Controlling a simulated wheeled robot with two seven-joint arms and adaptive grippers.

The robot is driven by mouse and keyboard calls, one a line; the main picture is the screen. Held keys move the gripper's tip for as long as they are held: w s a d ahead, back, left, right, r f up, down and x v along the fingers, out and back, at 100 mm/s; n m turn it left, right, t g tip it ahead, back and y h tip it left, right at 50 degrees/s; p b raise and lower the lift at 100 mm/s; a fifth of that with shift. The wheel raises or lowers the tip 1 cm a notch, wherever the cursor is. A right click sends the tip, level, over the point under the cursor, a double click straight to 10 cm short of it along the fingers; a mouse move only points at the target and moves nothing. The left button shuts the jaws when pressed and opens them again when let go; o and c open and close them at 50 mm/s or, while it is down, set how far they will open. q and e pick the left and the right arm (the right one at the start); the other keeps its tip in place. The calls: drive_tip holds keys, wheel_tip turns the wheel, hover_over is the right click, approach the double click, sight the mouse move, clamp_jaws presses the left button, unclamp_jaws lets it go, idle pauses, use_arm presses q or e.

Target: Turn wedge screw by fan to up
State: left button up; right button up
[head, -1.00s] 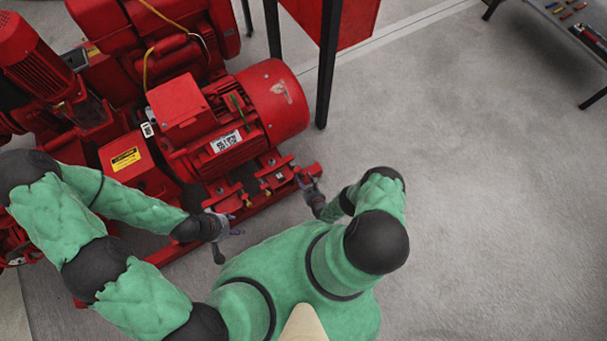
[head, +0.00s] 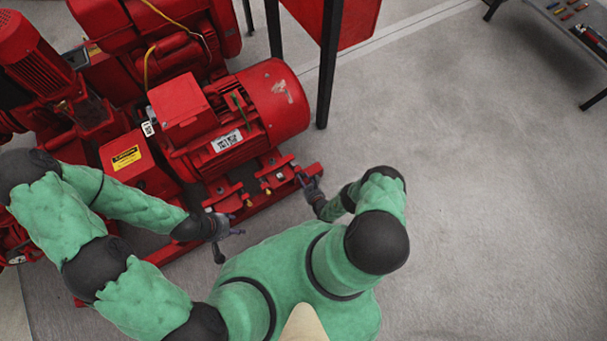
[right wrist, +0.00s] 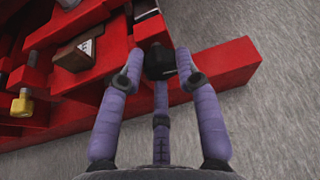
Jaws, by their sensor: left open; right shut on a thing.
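The red motor (head: 225,110) stands on a red base frame, its round fan end (head: 280,95) at the right. In the right wrist view, the wedge screw (right wrist: 159,60) shows as a dark block-shaped head at the base's edge. My right gripper (head: 306,180), also in the right wrist view (right wrist: 160,75), has its purple fingers closed around this head. The screw's shaft is hidden, so its turn angle cannot be read. My left gripper (head: 232,229) is open and empty beside the base frame's front edge, left of the right gripper.
A red beam (right wrist: 225,68) runs past the screw. A yellow screw head (right wrist: 22,104) and a dark wedge block (right wrist: 76,54) with a white mark sit to the left. A black post (head: 328,65) stands behind the fan end. The grey floor (head: 480,200) at right is clear.

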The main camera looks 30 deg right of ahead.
drive_tip(key=shift+s+d+f+m+y, duration=0.1)
drive_tip(key=shift+d+m+y, duration=0.15)
drive_tip(key=shift+m+y, duration=0.65)
drive_tip(key=shift+s+d+f+m+y, duration=0.15)
drive_tip(key=shift+m+y, duration=0.35)
drive_tip(key=shift+m, duration=0.7)
drive_tip(key=shift+w, duration=0.1)
drive_tip(key=o, duration=1.1)
drive_tip(key=shift+r, duration=0.1)
drive_tip(key=v, duration=1.2)
